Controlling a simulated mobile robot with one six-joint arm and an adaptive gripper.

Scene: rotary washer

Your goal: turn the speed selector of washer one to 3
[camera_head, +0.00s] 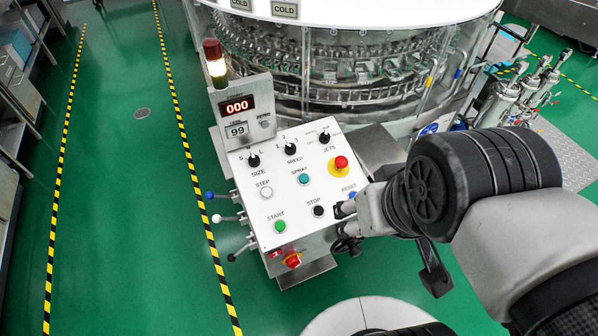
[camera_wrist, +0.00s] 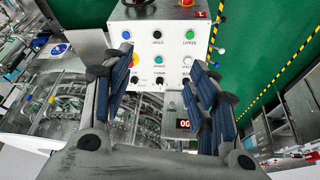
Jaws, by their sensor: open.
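The washer control panel (camera_head: 262,188) is a sloped white board with knobs and buttons. The speed selector (camera_head: 289,149) is the middle black knob in its top row, between the size knob (camera_head: 253,160) and the jets knob (camera_head: 324,137). Digits 1 and 2 show beside it; its setting is too small to tell. My gripper (camera_head: 343,226) is open and empty at the panel's lower right edge, apart from the speed selector. In the wrist view, the speed selector (camera_wrist: 160,81) appears between the fingers of my gripper (camera_wrist: 160,60), farther off.
A red emergency button (camera_head: 341,162) on yellow sits right of the spray button (camera_head: 304,179). The display box (camera_head: 240,108) and a signal lamp (camera_head: 215,62) rise behind the panel. Levers stick out at its left side. The round washer (camera_head: 350,65) stands behind. Green floor at left is clear.

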